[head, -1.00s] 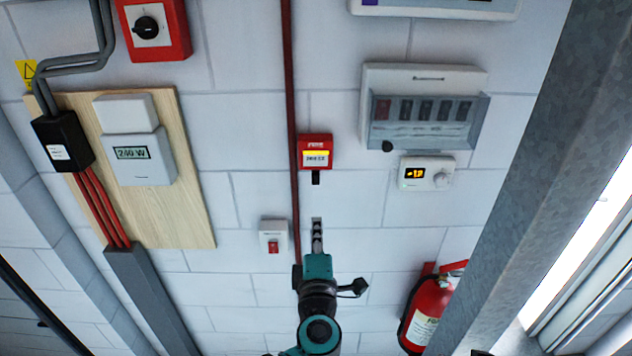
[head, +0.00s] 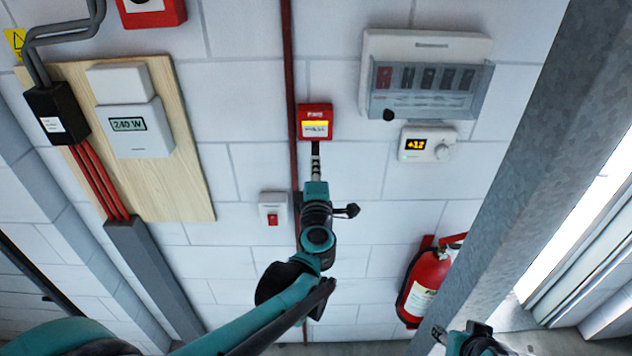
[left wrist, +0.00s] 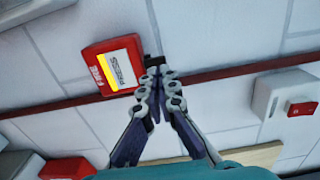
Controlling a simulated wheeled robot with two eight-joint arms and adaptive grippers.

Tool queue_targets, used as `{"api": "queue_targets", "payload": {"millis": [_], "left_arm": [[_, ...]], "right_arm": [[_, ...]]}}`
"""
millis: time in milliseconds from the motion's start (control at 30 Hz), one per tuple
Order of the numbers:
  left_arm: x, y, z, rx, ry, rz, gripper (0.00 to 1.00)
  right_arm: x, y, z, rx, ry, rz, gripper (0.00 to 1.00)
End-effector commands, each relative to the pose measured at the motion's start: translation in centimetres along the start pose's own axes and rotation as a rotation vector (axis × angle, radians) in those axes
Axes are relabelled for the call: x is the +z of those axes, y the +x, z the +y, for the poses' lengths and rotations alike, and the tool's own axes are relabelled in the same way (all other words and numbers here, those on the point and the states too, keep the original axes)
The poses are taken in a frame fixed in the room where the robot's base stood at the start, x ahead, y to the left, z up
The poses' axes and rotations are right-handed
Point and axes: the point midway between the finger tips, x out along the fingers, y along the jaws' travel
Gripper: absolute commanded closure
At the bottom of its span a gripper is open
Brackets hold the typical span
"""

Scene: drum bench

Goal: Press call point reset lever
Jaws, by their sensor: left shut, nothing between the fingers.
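The red call point (head: 315,122) is mounted on the white block wall and also shows in the left wrist view (left wrist: 103,67). Its short black reset lever (head: 315,147) sticks out below the box. The lever also shows in the left wrist view (left wrist: 150,62), partly hidden by my fingertips. My left gripper (head: 315,163) is directly below the lever, fingers shut and empty, pointing up at it. In the left wrist view its tips (left wrist: 157,73) overlap the lever's end; I cannot tell whether they touch. My right gripper (head: 462,338) is low at the right, partly cut off.
A dark red pipe (head: 288,60) runs beside the call point. A small switch box (head: 273,216) is lower left, a thermostat (head: 428,143) and a clear-covered panel (head: 425,85) are right. A fire extinguisher (head: 425,285) and a steel beam (head: 530,150) stand lower right.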

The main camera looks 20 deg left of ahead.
Motion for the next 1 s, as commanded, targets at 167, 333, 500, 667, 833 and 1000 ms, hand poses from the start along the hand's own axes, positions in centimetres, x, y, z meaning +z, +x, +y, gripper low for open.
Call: {"api": "queue_targets", "payload": {"millis": [167,333,500,667,833,1000], "left_arm": [[0.0,2.0,0.0,0.000,0.000,0.001,1.00],[0.0,2.5,0.0,0.000,0.000,0.000,1.00],[0.0,2.5,0.0,0.000,0.000,0.000,1.00],[0.0,2.6,-0.1,0.005,-0.001,0.000,1.00],[-0.1,3.2,-0.9,0.065,0.002,0.004,1.00],[-0.1,3.8,-1.5,0.160,0.003,0.004,1.00]], "right_arm": [[0.1,0.1,0.0,0.000,0.000,0.000,0.60],[0.1,0.1,0.0,0.000,0.000,0.000,0.60],[0.1,0.1,0.0,0.000,0.000,0.000,0.60],[0.2,0.3,0.0,0.000,0.000,0.000,0.60],[1.4,1.9,0.0,0.000,0.000,0.000,0.60],[2.8,3.9,0.0,0.000,0.000,0.000,0.60]]}}
